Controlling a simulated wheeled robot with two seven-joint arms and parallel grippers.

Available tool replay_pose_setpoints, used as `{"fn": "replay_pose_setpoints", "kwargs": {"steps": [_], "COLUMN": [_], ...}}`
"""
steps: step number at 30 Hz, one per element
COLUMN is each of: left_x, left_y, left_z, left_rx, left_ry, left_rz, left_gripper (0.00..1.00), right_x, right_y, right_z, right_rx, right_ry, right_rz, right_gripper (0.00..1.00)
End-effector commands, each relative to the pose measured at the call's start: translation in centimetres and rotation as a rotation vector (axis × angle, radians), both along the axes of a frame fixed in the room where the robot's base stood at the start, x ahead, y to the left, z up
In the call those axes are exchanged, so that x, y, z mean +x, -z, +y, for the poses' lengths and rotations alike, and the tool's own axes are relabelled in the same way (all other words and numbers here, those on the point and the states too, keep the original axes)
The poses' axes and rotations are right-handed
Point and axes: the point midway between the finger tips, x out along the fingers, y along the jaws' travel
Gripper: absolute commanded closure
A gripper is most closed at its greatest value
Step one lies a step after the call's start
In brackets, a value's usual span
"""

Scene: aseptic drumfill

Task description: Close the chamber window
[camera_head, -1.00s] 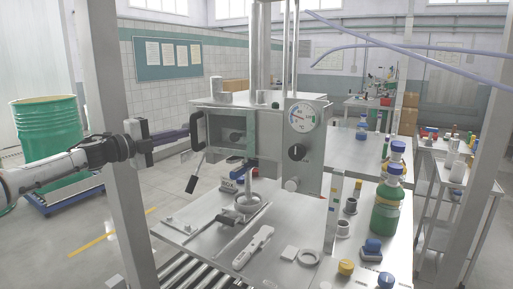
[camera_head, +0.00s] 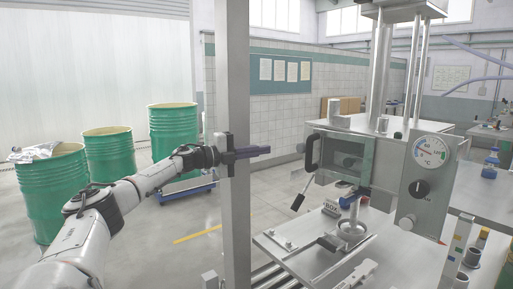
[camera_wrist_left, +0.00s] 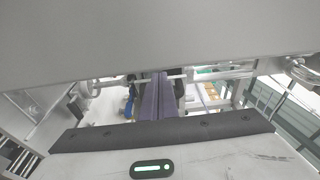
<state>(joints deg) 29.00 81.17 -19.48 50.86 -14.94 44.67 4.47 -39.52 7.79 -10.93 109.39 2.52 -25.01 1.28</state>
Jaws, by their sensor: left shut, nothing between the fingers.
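The chamber window (camera_head: 350,155) is a clear pane in a grey frame on the front of the steel chamber (camera_head: 385,135). It seems to lie across the opening, but I cannot tell whether it is fully flush. Its black handle (camera_head: 312,152) is at the left edge. My left gripper (camera_head: 268,149) is to the left of the handle, apart from it, pointing right with its dark fingers together and empty. In the left wrist view the fingers (camera_wrist_left: 160,95) also lie side by side. My right gripper is not in view.
A steel post (camera_head: 235,200) stands close to my left wrist. Green drums (camera_head: 108,155) stand at the left. A dial gauge (camera_head: 430,152) is right of the window. A steel table (camera_head: 300,262) below the chamber holds small tools. A black-handled lever (camera_head: 298,200) hangs below the window.

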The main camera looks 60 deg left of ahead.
Motion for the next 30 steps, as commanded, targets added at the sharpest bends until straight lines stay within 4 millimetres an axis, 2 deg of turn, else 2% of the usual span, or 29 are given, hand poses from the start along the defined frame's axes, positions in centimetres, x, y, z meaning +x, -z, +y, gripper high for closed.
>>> {"fn": "replay_pose_setpoints", "kwargs": {"steps": [3, 8, 13, 18, 21, 26, 30], "left_x": [-0.2, -0.2, 1.4, 3.0, 3.0, 1.2, -1.8], "left_y": [-0.1, -0.2, -2.9, -6.4, -7.0, -5.5, -2.7], "left_z": [0.8, 1.1, -0.5, -4.8, -7.9, -12.8, -16.0], "left_rx": [-0.002, 0.017, 0.215, 0.568, 0.768, 1.082, 1.326], "left_ry": [-0.001, -0.003, -0.063, -0.19, -0.269, -0.373, -0.43], "left_rz": [-0.003, -0.004, -0.06, -0.12, -0.116, -0.04, 0.078], "left_gripper": [1.0, 1.0, 1.0, 1.0, 1.0, 1.0, 1.0], "right_x": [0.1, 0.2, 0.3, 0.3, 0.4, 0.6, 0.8], "right_y": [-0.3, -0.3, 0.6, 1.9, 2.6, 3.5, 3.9], "right_z": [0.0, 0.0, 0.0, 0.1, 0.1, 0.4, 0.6], "right_rx": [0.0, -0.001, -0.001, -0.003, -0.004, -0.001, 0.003], "right_ry": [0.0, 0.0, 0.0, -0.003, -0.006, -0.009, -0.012], "right_rz": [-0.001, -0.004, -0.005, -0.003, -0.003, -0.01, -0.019], "right_gripper": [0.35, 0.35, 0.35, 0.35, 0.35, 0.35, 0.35]}}
